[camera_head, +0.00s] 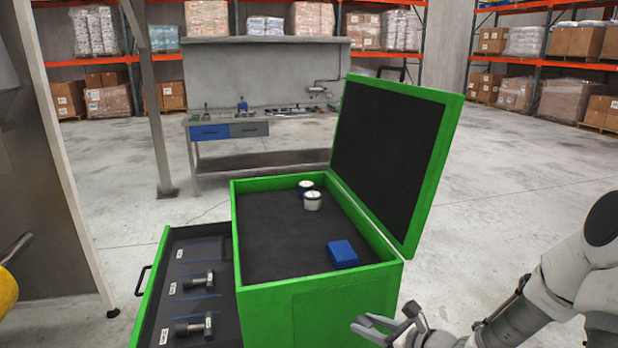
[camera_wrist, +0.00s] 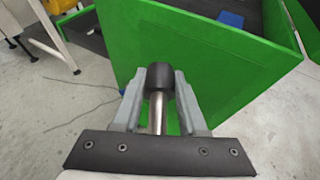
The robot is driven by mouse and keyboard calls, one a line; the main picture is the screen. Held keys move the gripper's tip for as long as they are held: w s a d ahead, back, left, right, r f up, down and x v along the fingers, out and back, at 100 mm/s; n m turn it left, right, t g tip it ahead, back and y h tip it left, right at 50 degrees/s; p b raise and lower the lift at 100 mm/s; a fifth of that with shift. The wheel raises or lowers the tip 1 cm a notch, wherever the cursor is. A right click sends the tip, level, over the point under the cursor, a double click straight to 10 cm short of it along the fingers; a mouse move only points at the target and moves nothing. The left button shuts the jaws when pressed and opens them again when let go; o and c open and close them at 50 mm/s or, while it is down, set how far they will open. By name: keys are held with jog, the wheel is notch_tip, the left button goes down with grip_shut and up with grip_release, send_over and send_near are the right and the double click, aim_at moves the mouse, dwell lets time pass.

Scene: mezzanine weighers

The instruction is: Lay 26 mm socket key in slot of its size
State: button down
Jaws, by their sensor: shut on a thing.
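My gripper (camera_wrist: 160,88) is shut on a socket key (camera_wrist: 159,80) in the wrist view. The key has a dark, round head between the fingers and a silver shank running back toward the wrist. In the head view my gripper (camera_head: 388,327) is in front of the green chest, to its right; the held key is hard to make out there. The open drawer (camera_head: 157,302) at the chest's left has a dark bed with blue lines and white labels, too small to read. Two socket keys, one farther back (camera_head: 198,280) and one nearer (camera_head: 194,325), lie in it. The rearmost slot (camera_head: 202,253) looks empty.
The chest's lid (camera_head: 396,160) stands open at the right. Two white-topped round items (camera_head: 312,201) and a blue box (camera_head: 342,253) sit on the chest's dark top. A post (camera_head: 158,120) and a workbench (camera_head: 255,130) stand behind. Floor right of the chest is clear.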

jog(key=shift+s+d+f+m+t+h, duration=0.15)
jog(key=shift+d+f+m+t+h, duration=0.1)
jog(key=shift+m+t+h, duration=0.25)
jog(key=shift+s+d+f+m+t+h, duration=0.15)
jog(key=shift+d+m+t+h, duration=0.15)
jog(key=shift+m+h, duration=0.25)
